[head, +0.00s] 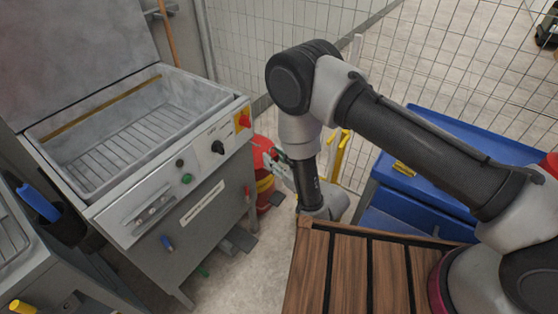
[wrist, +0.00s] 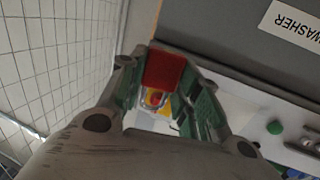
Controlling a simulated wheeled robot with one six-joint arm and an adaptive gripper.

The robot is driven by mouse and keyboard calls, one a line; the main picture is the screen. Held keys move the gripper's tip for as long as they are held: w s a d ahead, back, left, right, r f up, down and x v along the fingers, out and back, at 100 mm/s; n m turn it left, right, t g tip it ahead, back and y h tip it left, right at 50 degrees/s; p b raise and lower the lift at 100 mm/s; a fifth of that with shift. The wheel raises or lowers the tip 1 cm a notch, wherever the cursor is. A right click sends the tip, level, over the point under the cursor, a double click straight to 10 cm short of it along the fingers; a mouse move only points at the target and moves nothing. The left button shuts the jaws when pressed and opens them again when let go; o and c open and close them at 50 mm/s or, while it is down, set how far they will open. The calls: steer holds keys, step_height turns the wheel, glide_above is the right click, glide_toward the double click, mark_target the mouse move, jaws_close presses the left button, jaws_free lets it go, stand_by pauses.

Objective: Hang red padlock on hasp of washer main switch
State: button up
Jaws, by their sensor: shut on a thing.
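My gripper (wrist: 166,76) is shut on the red padlock (wrist: 163,68), which sits between the green-lined fingers in the wrist view. The padlock's shackle cannot be made out clearly. The washer main switch (head: 243,117) is a red knob on a yellow plate at the right end of the washer's front panel. It also shows in the wrist view (wrist: 155,99), beyond the padlock and partly hidden by it. The hasp is too small to tell. In the head view my gripper (head: 279,163) is right of the washer and below the switch; the padlock cannot be made out there.
The grey washer (head: 218,205) has an open basin, a black knob (head: 218,147) and a green button (head: 187,179) on its panel. A red bin (head: 262,155) stands behind my gripper. A wire fence (head: 460,70) runs behind. A blue cart (head: 440,140) stands at right.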

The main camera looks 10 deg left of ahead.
steer(key=w+a+f, duration=0.1)
steer(key=w+a, duration=0.2)
steer(key=a, duration=0.4)
steer(key=shift+a+f, duration=0.2)
steer(key=shift+a, duration=0.05)
stand_by(0.5)
stand_by(0.5)
steer(key=o, duration=1.1)
steer(key=shift+d, duration=0.1)
